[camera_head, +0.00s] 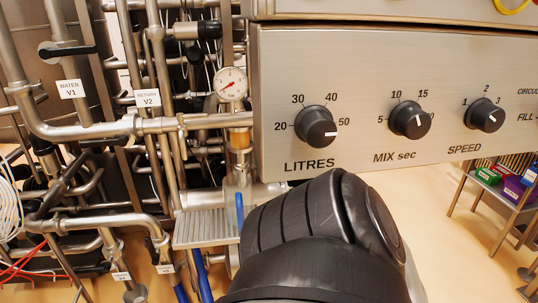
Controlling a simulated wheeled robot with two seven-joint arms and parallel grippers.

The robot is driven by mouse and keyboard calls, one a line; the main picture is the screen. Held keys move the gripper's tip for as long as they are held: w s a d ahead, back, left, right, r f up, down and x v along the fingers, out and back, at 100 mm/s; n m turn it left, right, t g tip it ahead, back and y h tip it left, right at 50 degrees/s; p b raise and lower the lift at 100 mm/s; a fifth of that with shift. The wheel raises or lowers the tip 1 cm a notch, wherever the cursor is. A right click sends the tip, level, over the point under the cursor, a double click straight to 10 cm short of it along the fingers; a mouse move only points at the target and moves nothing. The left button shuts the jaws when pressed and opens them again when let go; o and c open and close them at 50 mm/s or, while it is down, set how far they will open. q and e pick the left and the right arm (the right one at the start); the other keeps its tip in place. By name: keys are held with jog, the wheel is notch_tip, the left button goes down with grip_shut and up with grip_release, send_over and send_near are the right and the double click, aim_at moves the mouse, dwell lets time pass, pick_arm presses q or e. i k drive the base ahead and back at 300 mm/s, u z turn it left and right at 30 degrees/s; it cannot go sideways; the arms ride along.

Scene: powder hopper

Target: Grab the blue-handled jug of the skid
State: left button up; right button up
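The skid is a dense frame of steel pipes (190,125) with valves on the left. A small grated shelf (203,230) sticks out at its lower right. A thin upright blue strip (239,212) shows at the shelf's right edge; I cannot tell whether it is the jug's handle. No jug body can be made out, and my large black arm link covers the area just right of the shelf. Neither of my grippers shows in this view.
A steel control panel (370,90) with three black knobs fills the upper right. A pressure gauge (230,84) sits above an amber sight glass (239,138). Blue tubes (203,276) run below the shelf. A rack with boxes (513,188) stands at far right, with open floor before it.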

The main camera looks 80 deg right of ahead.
aim_at(237, 185)
jog(key=z, duration=1.3)
